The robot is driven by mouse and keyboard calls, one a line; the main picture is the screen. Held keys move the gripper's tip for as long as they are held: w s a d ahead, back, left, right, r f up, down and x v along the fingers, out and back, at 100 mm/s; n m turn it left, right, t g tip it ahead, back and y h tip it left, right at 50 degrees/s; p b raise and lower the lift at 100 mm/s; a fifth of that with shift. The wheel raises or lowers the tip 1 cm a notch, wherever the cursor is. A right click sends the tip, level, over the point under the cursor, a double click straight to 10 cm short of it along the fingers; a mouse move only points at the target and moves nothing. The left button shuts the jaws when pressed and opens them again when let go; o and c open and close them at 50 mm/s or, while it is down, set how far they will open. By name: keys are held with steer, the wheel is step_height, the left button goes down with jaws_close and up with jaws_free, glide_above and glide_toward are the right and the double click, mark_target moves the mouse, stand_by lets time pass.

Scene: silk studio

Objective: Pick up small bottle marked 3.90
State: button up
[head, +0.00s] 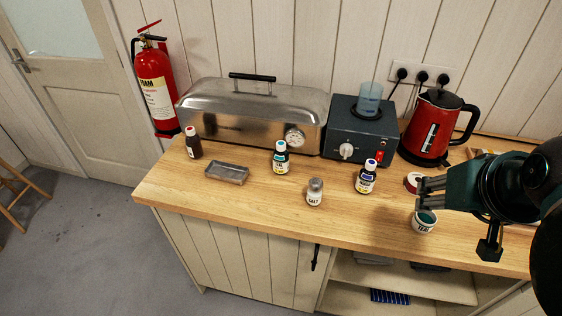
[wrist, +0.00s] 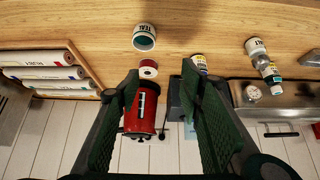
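Three small bottles stand upright on the wooden counter. One has a teal cap (head: 281,158) in front of the steel roaster. One has a blue cap (head: 366,177) in front of the dark heater box. Their labels are too small to read, so I cannot tell which is marked 3.90. My gripper (head: 428,195) is at the right, above the counter and right of the blue-capped bottle. Its fingers are apart and empty in the wrist view (wrist: 160,105), where the blue-capped bottle (wrist: 199,61) shows partly behind one finger.
A salt shaker (head: 314,192) stands between two bottles, with a small metal tray (head: 227,173) to the left. A white pot (head: 424,222) sits below my gripper. The roaster (head: 250,118), heater box (head: 348,128) and red kettle (head: 431,128) line the back. The left front counter is clear.

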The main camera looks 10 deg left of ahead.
steer(key=w+a+f+t+h+p, duration=0.15)
steer(key=w+a+t, duration=0.35)
steer(key=w+a, duration=1)
steer(key=s+a+r+n+t+y+p, duration=0.1)
steer(key=a+t, duration=0.1)
steer(key=a, duration=0.5)
steer(key=s+a+r+t+y, duration=0.1)
steer(key=a+t+y, duration=0.1)
steer(key=a, duration=0.6)
steer(key=s+a+r+n+t+y+p, duration=0.1)
steer(key=a+t, duration=0.1)
steer(key=a, duration=0.5)
glide_toward(281, 147)
steer(key=shift+w+a+r, duration=0.1)
steer(key=shift+w, duration=0.75)
steer(key=shift+w+a+r, duration=0.1)
steer(key=shift+w+a, duration=0.05)
steer(key=shift+w, duration=0.7)
steer(key=shift+w, duration=0.15)
steer(key=shift+w+a+p, duration=0.15)
steer(key=shift+w+p, duration=0.15)
steer(key=shift+w, duration=0.85)
